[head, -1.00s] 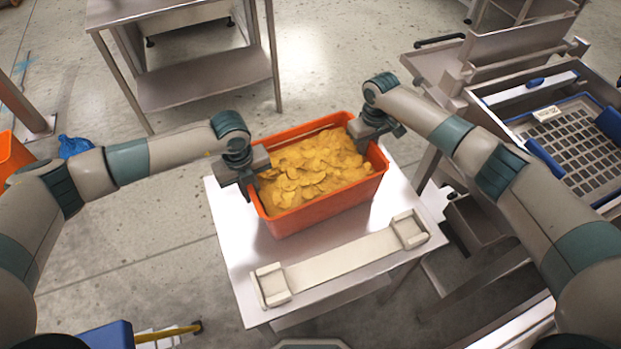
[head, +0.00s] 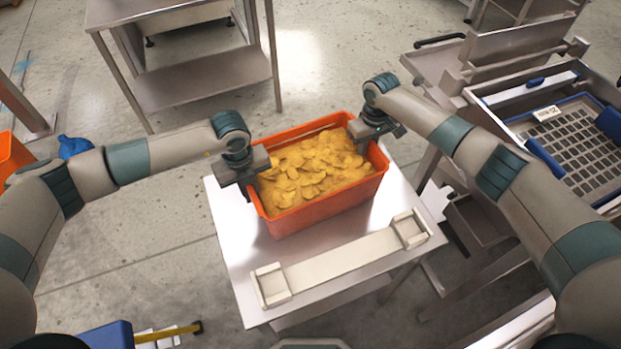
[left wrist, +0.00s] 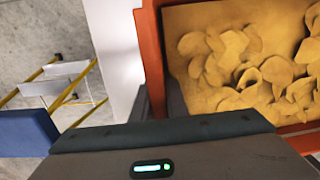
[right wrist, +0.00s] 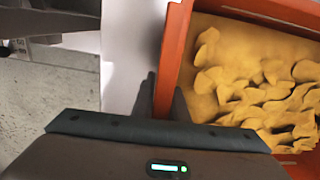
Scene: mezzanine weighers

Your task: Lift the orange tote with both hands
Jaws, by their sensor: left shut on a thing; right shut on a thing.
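The orange tote (head: 325,209), full of yellow chips (head: 311,172), is at the small steel table (head: 232,262) in the head view. Whether it touches the tabletop I cannot tell. My left gripper (head: 250,184) is shut on the tote's left end wall, and my right gripper (head: 363,140) is shut on its right end wall. The tote's orange rim also shows in the left wrist view (left wrist: 151,60) and the right wrist view (right wrist: 172,62). The fingertips inside the tote are partly hidden.
A pale bracket with raised ends (head: 340,258) lies along the table's front. A steel bench (head: 205,78) stands behind. A machine with a blue-edged tray (head: 575,140) is at the right. Another orange container (head: 10,155) and a blue item (head: 74,146) are at the left.

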